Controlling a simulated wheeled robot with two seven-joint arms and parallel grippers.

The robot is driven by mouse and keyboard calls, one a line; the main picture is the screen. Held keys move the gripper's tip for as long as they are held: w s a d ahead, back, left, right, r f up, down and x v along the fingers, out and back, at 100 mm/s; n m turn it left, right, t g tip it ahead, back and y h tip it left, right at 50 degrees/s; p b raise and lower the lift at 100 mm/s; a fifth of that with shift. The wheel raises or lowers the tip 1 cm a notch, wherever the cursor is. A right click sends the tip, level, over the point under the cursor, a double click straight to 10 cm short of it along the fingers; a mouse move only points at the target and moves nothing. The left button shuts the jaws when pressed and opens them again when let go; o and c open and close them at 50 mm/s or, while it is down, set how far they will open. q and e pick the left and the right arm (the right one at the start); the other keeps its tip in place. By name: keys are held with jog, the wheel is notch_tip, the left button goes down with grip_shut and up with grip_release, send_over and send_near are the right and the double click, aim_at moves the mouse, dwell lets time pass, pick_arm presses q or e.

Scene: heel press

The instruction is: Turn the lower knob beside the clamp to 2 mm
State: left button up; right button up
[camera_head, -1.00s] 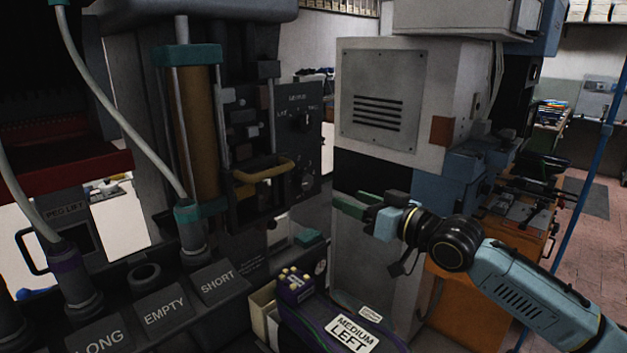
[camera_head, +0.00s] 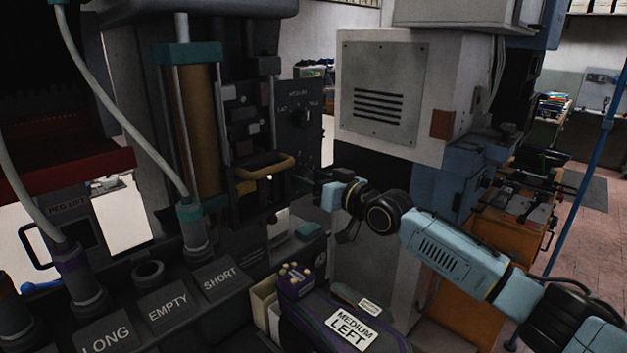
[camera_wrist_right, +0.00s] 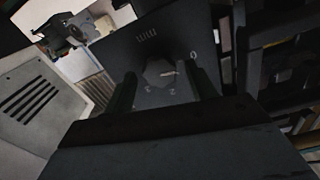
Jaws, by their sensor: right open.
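The dark control panel (camera_head: 300,97) stands right of the clamp with the yellow handle (camera_head: 262,168). Its upper knob (camera_head: 304,117) shows clearly in the head view. The lower knob (camera_wrist_right: 159,73) is a grey, many-sided dial in the right wrist view. A short pale mark on it points right, toward what looks like a 0. Other small marks below it are too dim to read. My right gripper (camera_wrist_right: 166,88) is open, with one finger on each side of this knob; I cannot tell whether they touch. In the head view my right gripper (camera_head: 310,188) hides the lower knob.
A grey cabinet (camera_head: 380,90) with a vent stands close to the right of the panel, beside my right arm. Below are a purple box labelled MEDIUM LEFT (camera_head: 335,320) and slots labelled LONG, EMPTY and SHORT (camera_head: 219,281).

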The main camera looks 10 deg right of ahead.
jog(key=c, duration=1)
jog(key=shift+m, duration=0.5)
jog(key=m, duration=0.3)
jog(key=m+p, duration=0.1)
jog(key=m, duration=0.2)
jog(key=shift+m, duration=0.3)
jog(key=m+p, duration=0.1)
jog(key=m, duration=0.3)
jog(key=shift+p, duration=0.4)
jog(key=shift+f+m+p, duration=0.1)
jog(key=shift+m+p, duration=0.8)
jog(key=shift+m, duration=1.2)
jog(key=shift+d, duration=0.1)
